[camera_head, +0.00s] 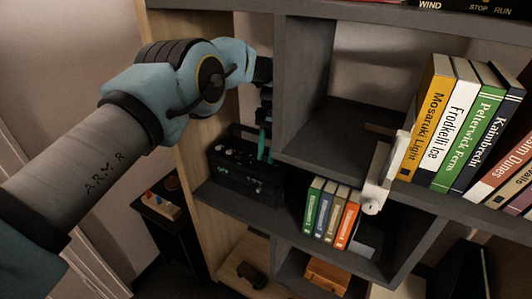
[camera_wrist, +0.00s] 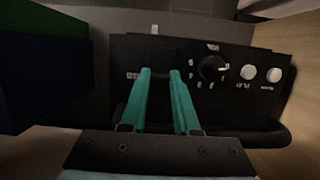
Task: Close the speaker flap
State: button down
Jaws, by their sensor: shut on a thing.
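The black speaker (camera_head: 235,172) stands on a shelf of the bookcase, left of centre in the head view. In the wrist view, its control panel (camera_wrist: 235,95) has a dial, white buttons and a USB mark. A dark rectangular patch by that mark, seemingly the speaker flap (camera_wrist: 163,50), lies at my fingertips. My gripper (camera_head: 264,147) reaches down onto the speaker. In the wrist view my gripper (camera_wrist: 161,71) has its teal fingers close together, with something dark between them, apparently the flap's edge. The flap's angle is hard to make out.
Upright small books (camera_head: 331,213) stand right of the speaker. Larger books (camera_head: 455,125) and a white object (camera_head: 383,180) are farther right. A shelf divider (camera_head: 293,80) stands close to my gripper. The wooden side panel (camera_head: 205,150) bounds the speaker's left.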

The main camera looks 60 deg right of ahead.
jog(key=shift+f, duration=0.1)
jog(key=c, duration=0.6)
grip_release()
jog(key=shift+c, duration=0.2)
jog(key=shift+d, duration=0.1)
jog(key=b+v, duration=0.1)
jog(key=v, duration=0.5)
jog(key=shift+b, duration=0.4)
jog(key=shift+d+r, duration=0.1)
jog(key=shift+r, duration=0.6)
